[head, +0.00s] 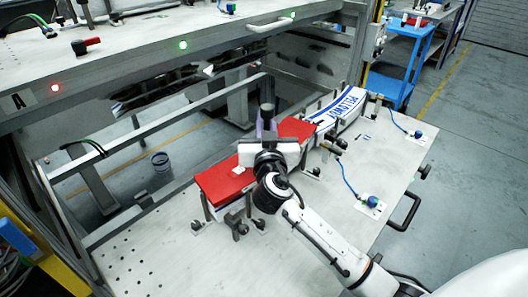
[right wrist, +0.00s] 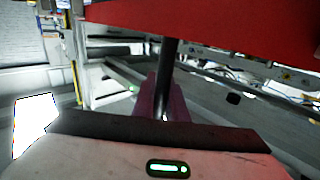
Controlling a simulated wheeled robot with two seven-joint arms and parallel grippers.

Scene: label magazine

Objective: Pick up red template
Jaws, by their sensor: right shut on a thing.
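The red template (head: 222,184) is a long flat red plate over the label magazine on the grey table. My right gripper (head: 266,126) is over its middle and hides part of it. In the right wrist view the red template (right wrist: 215,18) fills the top edge. There the purple fingers of my right gripper (right wrist: 160,100) are closed around a dark upright bar (right wrist: 170,65), which reaches up to the template's edge and seems to be its handle. I cannot tell whether the template rests on the magazine or is slightly raised. My left gripper is out of view.
A white strip with blue lettering (head: 340,108) lies beyond the template. Several dark clamps (head: 240,226) stand along the magazine. Blue-capped fittings with cables (head: 371,201) are at the right. The table's front left is clear.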

